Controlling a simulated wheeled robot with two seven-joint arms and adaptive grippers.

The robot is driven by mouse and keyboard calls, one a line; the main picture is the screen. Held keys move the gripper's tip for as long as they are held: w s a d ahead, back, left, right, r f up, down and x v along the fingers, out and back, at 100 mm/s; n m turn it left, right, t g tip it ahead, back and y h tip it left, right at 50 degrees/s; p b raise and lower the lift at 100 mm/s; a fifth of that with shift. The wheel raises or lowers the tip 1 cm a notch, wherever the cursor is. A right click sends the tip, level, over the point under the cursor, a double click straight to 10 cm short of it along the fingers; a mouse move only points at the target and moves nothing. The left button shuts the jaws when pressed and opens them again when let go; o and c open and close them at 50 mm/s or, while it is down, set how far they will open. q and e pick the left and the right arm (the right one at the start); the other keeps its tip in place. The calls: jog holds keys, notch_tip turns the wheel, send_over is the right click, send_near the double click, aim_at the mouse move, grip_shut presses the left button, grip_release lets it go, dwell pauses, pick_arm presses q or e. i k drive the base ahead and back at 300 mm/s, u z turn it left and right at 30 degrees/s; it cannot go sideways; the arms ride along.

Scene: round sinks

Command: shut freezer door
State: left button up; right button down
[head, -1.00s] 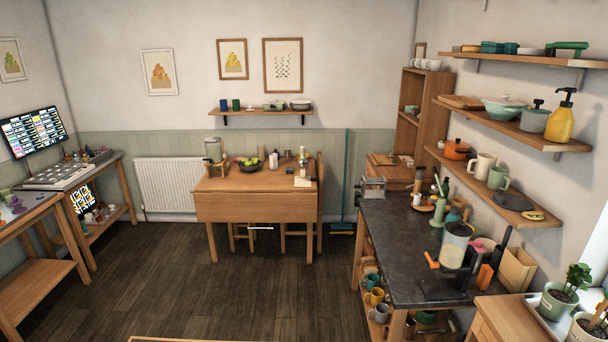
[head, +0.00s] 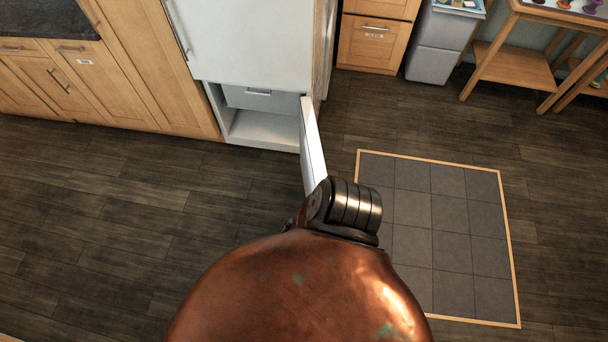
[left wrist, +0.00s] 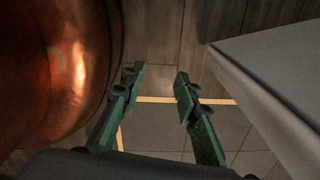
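The white freezer door (head: 313,150) is at the bottom of the tall white fridge (head: 245,45) in the head view. It stands wide open, nearly edge-on, swung out toward me. The open compartment (head: 262,128) and a grey drawer (head: 258,98) show to its left. My own copper-coloured body hides the door's near lower end. My left gripper (left wrist: 160,72) shows in the left wrist view, its dark green fingers apart and empty above the floor. A pale slab (left wrist: 275,70) is to its right, apart from the fingers; I cannot tell if it is the door. My right gripper is not in view.
Wooden cabinets (head: 150,70) line the left of the fridge. A drawer unit (head: 375,40), a grey bin (head: 440,45) and a wooden table (head: 520,60) stand at the back right. A grey tiled floor patch (head: 440,230) lies right of the door; the dark floor at left is clear.

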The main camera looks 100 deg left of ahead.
aim_at(314, 170)
jog(key=u, duration=0.35)
jog(key=i, duration=2.2)
jog(key=u, duration=4.3)
jog(key=i, duration=0.5)
